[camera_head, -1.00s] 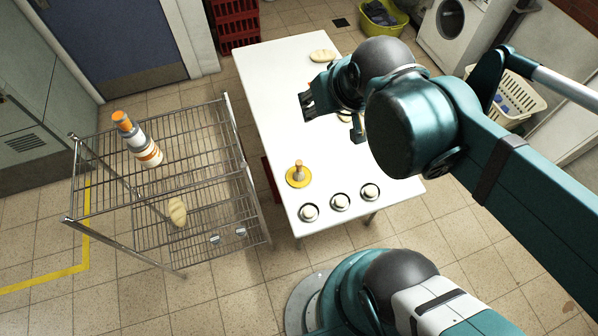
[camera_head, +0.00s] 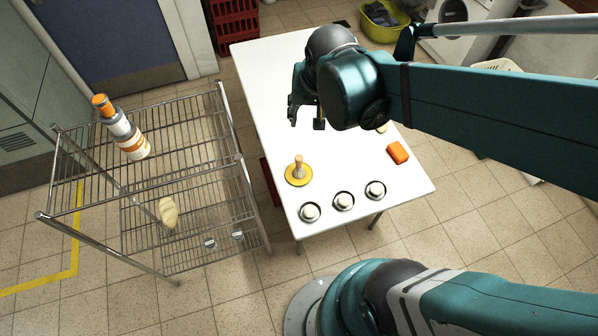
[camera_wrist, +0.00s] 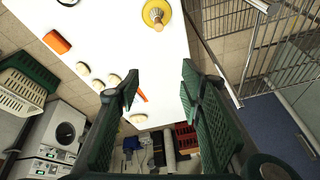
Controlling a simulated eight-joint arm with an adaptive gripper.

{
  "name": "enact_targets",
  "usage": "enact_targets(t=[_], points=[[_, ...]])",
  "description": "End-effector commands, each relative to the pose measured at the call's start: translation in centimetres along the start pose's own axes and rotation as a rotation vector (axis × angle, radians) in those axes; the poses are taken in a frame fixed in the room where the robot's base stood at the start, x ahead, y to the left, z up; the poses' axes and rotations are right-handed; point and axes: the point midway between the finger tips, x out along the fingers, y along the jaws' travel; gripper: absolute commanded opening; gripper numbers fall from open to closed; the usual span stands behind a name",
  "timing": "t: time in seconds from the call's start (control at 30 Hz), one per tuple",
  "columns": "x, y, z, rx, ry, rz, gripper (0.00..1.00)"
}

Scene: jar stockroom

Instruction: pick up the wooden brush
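The wooden brush (camera_head: 298,164) appears to be the upright piece with a wooden handle on a round yellow dish (camera_head: 290,181), near the left edge of the white table. In the wrist view the brush (camera_wrist: 157,20) and the dish (camera_wrist: 147,8) show at the top edge, partly cut off. My gripper (camera_head: 306,117) is over the table, farther back than the brush and apart from it. In the wrist view my gripper (camera_wrist: 159,82) has its fingers wide apart with nothing between them.
Three round pale pieces in dark rings, one here (camera_head: 344,201), line the table's near edge. An orange block (camera_head: 397,153) lies at right. The wrist view shows several pale rounded pieces (camera_wrist: 83,69). A wire rack (camera_head: 236,150) with an orange-white bottle (camera_head: 122,130) stands left.

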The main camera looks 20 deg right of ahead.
Motion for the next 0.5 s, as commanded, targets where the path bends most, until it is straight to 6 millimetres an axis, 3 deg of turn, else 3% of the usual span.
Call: enact_targets(t=[0.03, 0.5], points=[[1.5, -0.1, 0.1, 0.013, -0.009, 0.005, 0.38], [11.7, -0.3, 1.4, 0.168, -0.094, 0.07, 0.38]])
